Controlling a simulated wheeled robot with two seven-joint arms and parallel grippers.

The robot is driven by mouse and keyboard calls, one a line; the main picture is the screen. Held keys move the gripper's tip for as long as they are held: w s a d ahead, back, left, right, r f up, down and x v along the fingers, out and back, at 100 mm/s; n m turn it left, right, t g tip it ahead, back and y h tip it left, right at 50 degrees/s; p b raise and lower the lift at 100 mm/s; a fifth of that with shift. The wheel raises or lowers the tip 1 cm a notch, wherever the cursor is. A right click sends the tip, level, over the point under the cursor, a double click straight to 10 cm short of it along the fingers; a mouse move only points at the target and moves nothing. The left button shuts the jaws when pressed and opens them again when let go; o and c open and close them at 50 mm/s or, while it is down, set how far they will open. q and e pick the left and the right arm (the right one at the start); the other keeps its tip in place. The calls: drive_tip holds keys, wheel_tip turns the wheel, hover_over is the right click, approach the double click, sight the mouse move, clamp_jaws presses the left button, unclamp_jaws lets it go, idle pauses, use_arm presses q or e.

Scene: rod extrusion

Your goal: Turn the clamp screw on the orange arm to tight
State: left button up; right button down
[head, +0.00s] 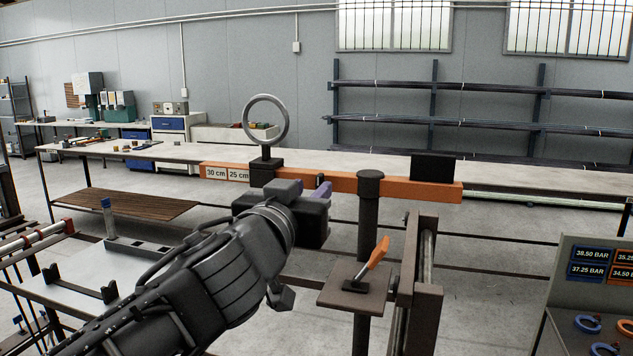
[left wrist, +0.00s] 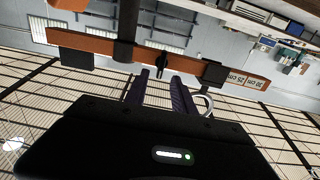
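The orange arm (head: 335,183) runs level across the head view, held on a dark post (head: 368,215). It also shows in the left wrist view (left wrist: 85,42), where the picture is turned over. A small dark piece (left wrist: 162,62) on the arm, which looks like the clamp screw, lies between the post and the ring's block. My left gripper (head: 312,188) is at the near side of the arm. In the left wrist view its purple fingers (left wrist: 160,78) are apart, with the dark piece just beyond their tips. My right gripper is not in view.
A metal ring (head: 266,120) stands on a dark block on the arm, beside a "30 cm 25 cm" label (head: 227,174). A black block (head: 433,167) sits at the right end. An orange lever (head: 373,254) stands on a plate below the arm. A pressure panel (head: 600,280) is at right.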

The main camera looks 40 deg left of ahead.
sight(318, 183)
use_arm(q)
drive_tip(key=x, duration=0.4)
drive_tip(key=shift+f, duration=0.1)
clamp_jaws()
idle(0.3)
